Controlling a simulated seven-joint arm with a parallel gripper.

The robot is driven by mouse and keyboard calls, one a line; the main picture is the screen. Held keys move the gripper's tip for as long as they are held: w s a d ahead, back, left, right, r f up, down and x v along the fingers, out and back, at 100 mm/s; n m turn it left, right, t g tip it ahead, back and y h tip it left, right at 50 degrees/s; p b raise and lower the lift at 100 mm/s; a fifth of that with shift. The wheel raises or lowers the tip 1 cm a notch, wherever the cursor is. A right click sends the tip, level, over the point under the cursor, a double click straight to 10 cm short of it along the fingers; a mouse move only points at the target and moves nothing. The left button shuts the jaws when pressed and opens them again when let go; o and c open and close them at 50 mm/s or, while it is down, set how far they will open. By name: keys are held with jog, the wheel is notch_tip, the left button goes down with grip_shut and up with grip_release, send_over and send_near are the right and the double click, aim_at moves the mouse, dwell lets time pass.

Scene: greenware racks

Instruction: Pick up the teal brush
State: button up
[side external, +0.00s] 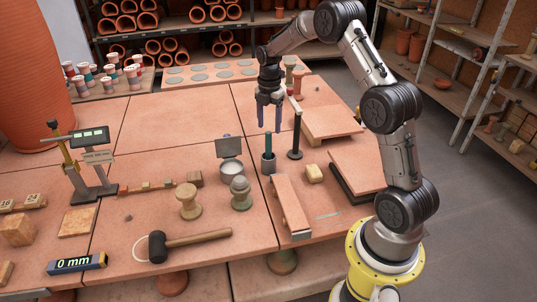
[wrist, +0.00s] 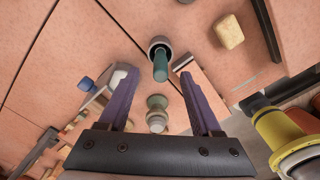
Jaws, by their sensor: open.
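The teal brush (side external: 268,142) stands upright in a small grey cup (side external: 268,164) on the tiled table. In the wrist view the teal brush (wrist: 160,66) points up toward the camera, out of the round cup (wrist: 154,44). My gripper (side external: 269,130) is open and empty, with its purple fingers pointing down just above the brush. In the wrist view my gripper (wrist: 157,82) has its fingers spread, with the brush in the gap between the tips or just beyond it. I cannot tell its exact depth.
A dark post on a base (side external: 296,135) stands close right of the cup. A metal tin with a raised lid (side external: 231,168) is close left. A yellow sponge-like block (side external: 314,173) and a long tile-topped bar (side external: 291,205) lie nearby. A mallet (side external: 190,242) lies in front.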

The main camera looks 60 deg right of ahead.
send_over(268, 159)
jog(key=shift+w+d+f, duration=0.1)
jog(key=shift+d+f, duration=0.05)
jog(key=shift+f, duration=1.1)
jog(key=shift+d+f, duration=0.15)
jog(key=shift+f, duration=1.1)
jog(key=shift+w+d+f, duration=0.1)
jog(key=shift+d+f, duration=0.05)
jog(key=shift+f, duration=1.1)
grip_shut()
